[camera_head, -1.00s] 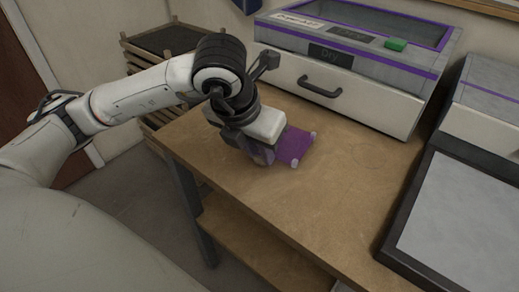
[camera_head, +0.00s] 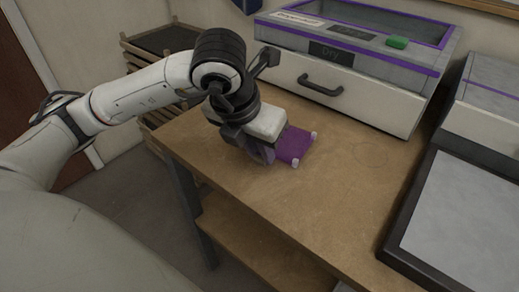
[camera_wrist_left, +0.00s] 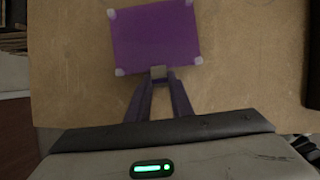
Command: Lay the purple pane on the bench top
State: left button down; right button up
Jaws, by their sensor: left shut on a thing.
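The purple pane (camera_head: 292,145) is a small flat sheet with pale corner pieces, low over the left part of the bench top (camera_head: 335,190). In the left wrist view the pane (camera_wrist_left: 155,38) lies flat beyond the fingers, with the bench top (camera_wrist_left: 240,70) around it. My left gripper (camera_wrist_left: 159,73) is shut on the middle of the pane's near edge; in the head view this gripper (camera_head: 268,152) points down at the bench. I cannot tell whether the pane touches the wood. My right gripper is not in view.
A black-framed grey panel (camera_head: 465,225) lies at the right. The bench's middle is clear. Slatted crates (camera_head: 165,45) stand behind left.

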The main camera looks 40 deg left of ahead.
pick_arm(q)
jog(key=shift+f, duration=0.15)
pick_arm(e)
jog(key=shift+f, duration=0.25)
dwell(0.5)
pick_arm(q)
jog(key=c, duration=1.5)
grip_release()
jog(key=w+p+v, duration=0.1)
jog(key=p+v, duration=0.2)
jog(key=v, duration=0.3)
jog(key=w+p+v, duration=0.1)
jog(key=p+v, duration=0.2)
jog(key=v, duration=0.3)
jog(key=w+r+p+v, duration=0.1)
jog(key=p+v, duration=0.2)
jog(key=v, duration=0.3)
jog(key=shift+s+r, duration=0.1)
jog(key=shift+r, duration=0.3)
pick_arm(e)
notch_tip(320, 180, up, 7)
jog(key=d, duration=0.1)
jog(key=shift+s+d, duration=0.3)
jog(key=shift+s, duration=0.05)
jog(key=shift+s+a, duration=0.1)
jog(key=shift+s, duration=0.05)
